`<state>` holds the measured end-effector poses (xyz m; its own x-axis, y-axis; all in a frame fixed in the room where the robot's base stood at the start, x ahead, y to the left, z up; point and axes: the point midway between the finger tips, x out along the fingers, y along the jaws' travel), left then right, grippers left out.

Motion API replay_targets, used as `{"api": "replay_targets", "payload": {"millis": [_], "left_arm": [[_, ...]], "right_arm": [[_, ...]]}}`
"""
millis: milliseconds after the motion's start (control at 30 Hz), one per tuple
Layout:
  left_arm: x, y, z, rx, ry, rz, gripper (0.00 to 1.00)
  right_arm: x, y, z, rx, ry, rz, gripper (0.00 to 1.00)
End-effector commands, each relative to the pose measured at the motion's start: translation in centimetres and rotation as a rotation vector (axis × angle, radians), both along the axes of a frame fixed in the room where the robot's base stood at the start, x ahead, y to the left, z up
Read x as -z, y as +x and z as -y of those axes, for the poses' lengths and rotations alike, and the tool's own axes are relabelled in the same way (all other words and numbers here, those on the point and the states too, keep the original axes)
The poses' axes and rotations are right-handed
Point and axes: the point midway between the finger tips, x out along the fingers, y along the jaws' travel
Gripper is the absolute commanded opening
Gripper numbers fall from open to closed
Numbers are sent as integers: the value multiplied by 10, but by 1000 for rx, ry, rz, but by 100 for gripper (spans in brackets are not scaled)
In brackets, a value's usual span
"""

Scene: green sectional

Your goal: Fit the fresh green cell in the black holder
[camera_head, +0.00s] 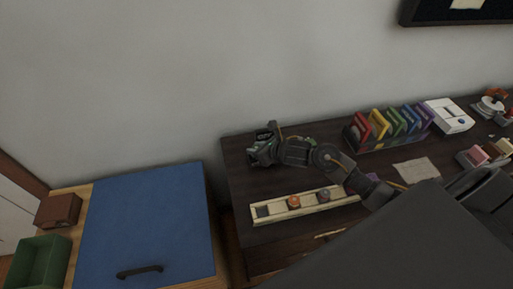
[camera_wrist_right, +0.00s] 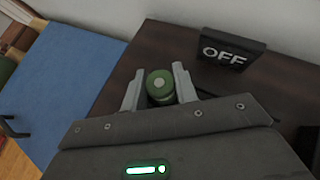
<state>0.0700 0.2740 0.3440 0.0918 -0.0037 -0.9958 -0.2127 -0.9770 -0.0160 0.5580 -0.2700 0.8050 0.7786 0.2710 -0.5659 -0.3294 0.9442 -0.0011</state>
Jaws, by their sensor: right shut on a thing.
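My right gripper (camera_head: 260,152) is over the far left part of the dark table. In the right wrist view its two fingers (camera_wrist_right: 160,88) are shut on a green cell (camera_wrist_right: 161,96), with a pale round end facing the camera. A black block marked OFF (camera_wrist_right: 229,50) stands on the table just beyond and to the right of the fingers; it also shows, small, behind the gripper in the head view. I cannot tell whether it belongs to the black holder; no cell slot shows. The table just under the cell is hidden. My left gripper is not in view.
A pale wooden tray (camera_head: 270,217) with two round pieces lies along the table's front. A rack of coloured frames (camera_head: 392,137) and a white box (camera_head: 447,116) stand to the right. A blue-topped surface (camera_head: 150,225) and green bin (camera_head: 40,262) are left, across a gap.

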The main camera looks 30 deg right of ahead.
Motion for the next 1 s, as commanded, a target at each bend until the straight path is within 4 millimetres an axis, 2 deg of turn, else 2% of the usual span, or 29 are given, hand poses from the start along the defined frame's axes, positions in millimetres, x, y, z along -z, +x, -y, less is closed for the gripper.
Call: {"api": "replay_targets", "payload": {"millis": [100,133,300,667,767,1000], "left_arm": [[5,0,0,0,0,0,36],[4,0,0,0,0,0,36],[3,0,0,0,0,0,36],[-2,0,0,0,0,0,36],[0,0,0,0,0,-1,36],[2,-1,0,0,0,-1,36]], "right_arm": [[4,0,0,-1,0,1,0],[3,0,0,-1,-1,0,32],[2,0,0,-1,-1,0,51],[-3,-1,0,0,0,0,51],[-10,-13,5,-2,-4,2,51],[-39,-54,19,-3,-6,1,51]]}}
